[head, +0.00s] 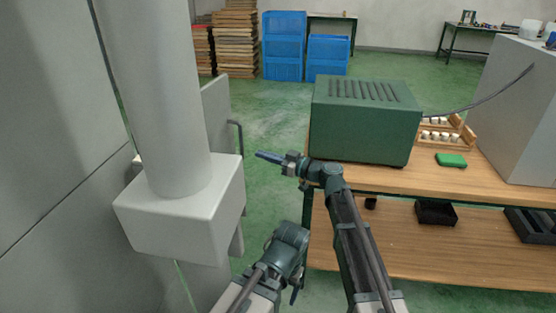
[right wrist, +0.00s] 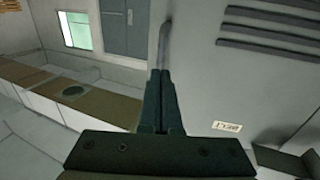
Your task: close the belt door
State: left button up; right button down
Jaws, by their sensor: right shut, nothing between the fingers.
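The belt door (head: 216,112) is a grey panel standing open at the left in the head view, partly hidden behind a grey column and box. Its dark upright handle (head: 240,150) is on its right edge. In the right wrist view the vented, labelled door face (right wrist: 225,95) fills the right, and a dark bar that looks like the handle (right wrist: 163,42) rises just beyond the fingertips. My right gripper (head: 262,155) is shut and empty, pointing left near the handle; contact is unclear. My left gripper (head: 297,289) is low at bottom centre, its fingers unclear.
A wooden bench (head: 480,185) at the right carries a green ribbed machine (head: 362,135) close to my right arm. The grey box under the column (head: 180,220) stands at the left. Green floor (head: 268,110) is clear between door and bench.

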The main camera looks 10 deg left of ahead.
jog(key=shift+x, duration=2.4)
